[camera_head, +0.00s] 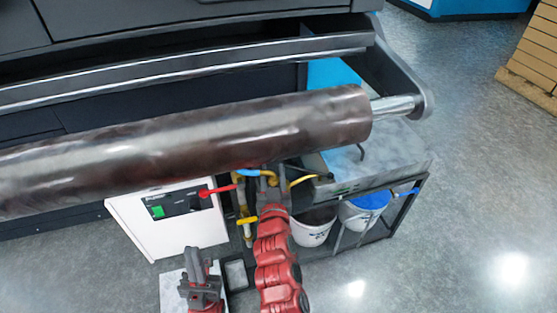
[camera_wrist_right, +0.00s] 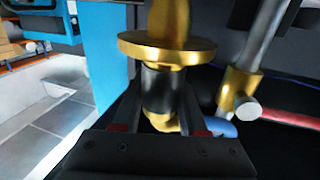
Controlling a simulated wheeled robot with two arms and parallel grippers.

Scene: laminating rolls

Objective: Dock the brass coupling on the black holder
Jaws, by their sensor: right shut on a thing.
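The brass coupling (camera_wrist_right: 168,55) fills the middle of the right wrist view, with a wide flange, a black band below it and a brass end underneath. My right gripper (camera_wrist_right: 160,112) is shut around its black band. In the head view my right gripper (camera_head: 272,190) is under the large brown roll, beside the hoses, and a little brass (camera_head: 271,178) shows at its tip. My left gripper (camera_head: 199,265) is low, in front of the white box; whether its fingers are apart is unclear. I cannot pick out the black holder with certainty.
The brown roll (camera_head: 200,145) spans above the work area. A white box (camera_head: 165,222) with a red hose stands to the left. A dark rack (camera_head: 338,238) holds white buckets on the right. A grey pipe with a brass fitting (camera_wrist_right: 238,92) stands close right of the coupling.

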